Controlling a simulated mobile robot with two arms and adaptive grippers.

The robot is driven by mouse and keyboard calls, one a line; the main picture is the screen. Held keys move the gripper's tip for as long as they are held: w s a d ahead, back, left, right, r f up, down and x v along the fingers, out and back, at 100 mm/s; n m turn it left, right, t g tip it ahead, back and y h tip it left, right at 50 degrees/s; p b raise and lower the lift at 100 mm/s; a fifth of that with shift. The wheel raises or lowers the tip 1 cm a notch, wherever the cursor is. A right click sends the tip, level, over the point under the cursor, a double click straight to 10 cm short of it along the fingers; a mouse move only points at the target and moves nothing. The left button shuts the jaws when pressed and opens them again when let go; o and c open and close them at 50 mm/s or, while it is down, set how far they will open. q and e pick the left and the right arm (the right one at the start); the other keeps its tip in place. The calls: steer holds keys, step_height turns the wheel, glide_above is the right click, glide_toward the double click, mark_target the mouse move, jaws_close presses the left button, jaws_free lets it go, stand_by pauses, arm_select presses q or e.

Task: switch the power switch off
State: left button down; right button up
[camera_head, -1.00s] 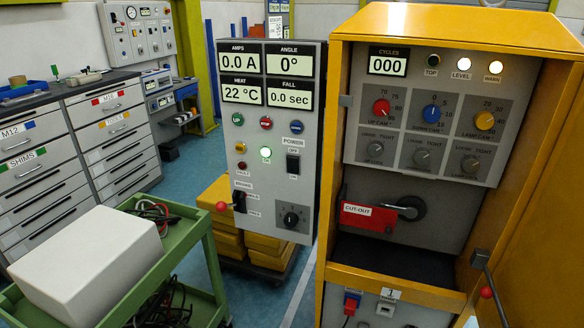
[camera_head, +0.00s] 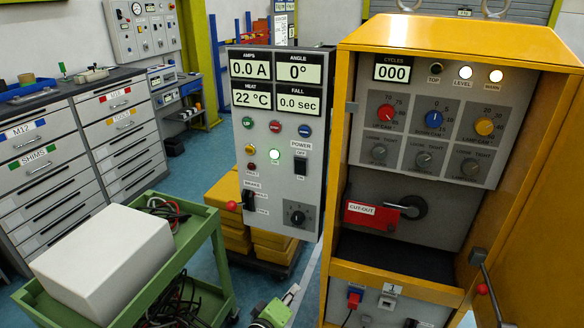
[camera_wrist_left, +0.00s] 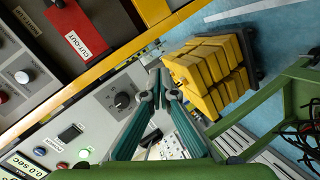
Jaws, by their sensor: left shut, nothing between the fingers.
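The power switch (camera_head: 300,165) is a black rocker on the grey control panel, under the POWER and OFF labels with an ON label below. Which way it is tipped is too small to tell. A green lamp (camera_head: 275,155) to its left is lit. In the left wrist view the switch (camera_wrist_left: 70,132) is at the lower left, clear of the fingers. My left gripper (camera_head: 284,304) is at the bottom of the head view, below the panel and apart from the switch. In the left wrist view its fingertips (camera_wrist_left: 160,84) are together and empty. My right gripper is not in view.
A yellow cabinet (camera_head: 340,130) with a red cut-out handle (camera_head: 373,215) stands right of the panel. A black knob (camera_head: 297,214) and a red-tipped brake lever (camera_head: 233,206) are below the switch. A green cart (camera_head: 207,232) carrying a white box (camera_head: 105,262) stands left.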

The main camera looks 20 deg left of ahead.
mark_target(299, 164)
arm_select(q)
steer(key=w+a+r+n+t, duration=0.1)
steer(key=a+r+n+t, duration=0.1)
steer(key=r, duration=1.2)
steer(key=w+a+r+n+t+y+p, duration=0.1)
steer(key=a+r+n+t, duration=0.2)
steer(key=r, duration=1.1)
steer(key=shift+w+n+t, duration=0.25)
steer(key=shift+n+t, duration=0.05)
steer(key=shift+n, duration=0.2)
steer(key=w+b, duration=0.1)
steer(key=w, duration=0.3)
steer(key=w+r+b, duration=0.1)
steer(key=w, duration=0.4)
steer(key=w+r+b, duration=0.1)
steer(key=w+b, duration=0.1)
steer(key=w, duration=0.3)
steer(key=shift+d, duration=0.15)
